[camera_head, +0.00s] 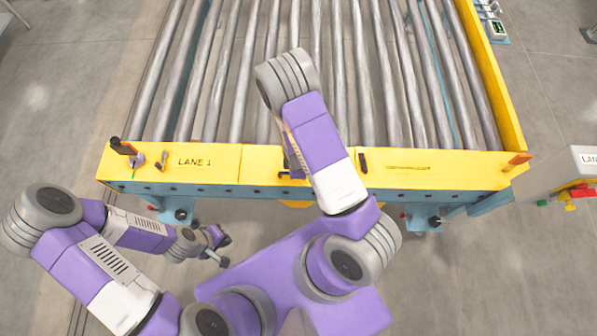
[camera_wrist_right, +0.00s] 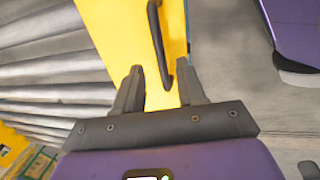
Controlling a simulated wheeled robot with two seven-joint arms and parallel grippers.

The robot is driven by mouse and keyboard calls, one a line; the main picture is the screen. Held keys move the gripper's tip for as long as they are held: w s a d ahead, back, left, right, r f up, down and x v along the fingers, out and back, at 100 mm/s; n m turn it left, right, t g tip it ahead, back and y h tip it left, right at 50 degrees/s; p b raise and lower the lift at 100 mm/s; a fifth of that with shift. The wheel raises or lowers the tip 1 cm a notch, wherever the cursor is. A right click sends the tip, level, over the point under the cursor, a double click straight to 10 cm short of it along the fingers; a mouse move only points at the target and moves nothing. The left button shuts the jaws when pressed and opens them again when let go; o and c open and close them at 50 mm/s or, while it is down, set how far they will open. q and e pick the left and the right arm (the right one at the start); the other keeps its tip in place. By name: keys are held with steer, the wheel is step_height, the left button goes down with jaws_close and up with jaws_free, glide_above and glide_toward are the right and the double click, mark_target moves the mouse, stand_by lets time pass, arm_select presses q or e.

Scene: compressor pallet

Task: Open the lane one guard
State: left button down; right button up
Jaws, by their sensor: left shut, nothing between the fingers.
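The yellow lane one guard (camera_head: 225,165), marked "LANE 1", lies across the front end of the roller conveyor. In the right wrist view, a dark bar handle (camera_wrist_right: 156,35) is fixed on the yellow panel (camera_wrist_right: 110,25). My right gripper (camera_wrist_right: 160,70) is open, and the handle's near end shows between its fingers. I cannot tell whether they touch. In the head view, my right arm hides most of that gripper and the guard's middle. My left gripper (camera_head: 222,252) is shut and empty, low in front of the conveyor and left of centre.
Metal rollers (camera_head: 240,75) fill the conveyor behind the guard. A dark-handled fitting (camera_head: 122,147) stands at the guard's left end, and an orange lever (camera_head: 518,160) at its right. A box with a red and yellow control (camera_head: 578,194) is at the right.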

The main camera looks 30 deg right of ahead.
steer(key=f, duration=0.3)
steer(key=f+b, duration=0.1)
steer(key=shift+w+d+f, duration=0.15)
steer(key=shift+w, duration=0.2)
jaws_close()
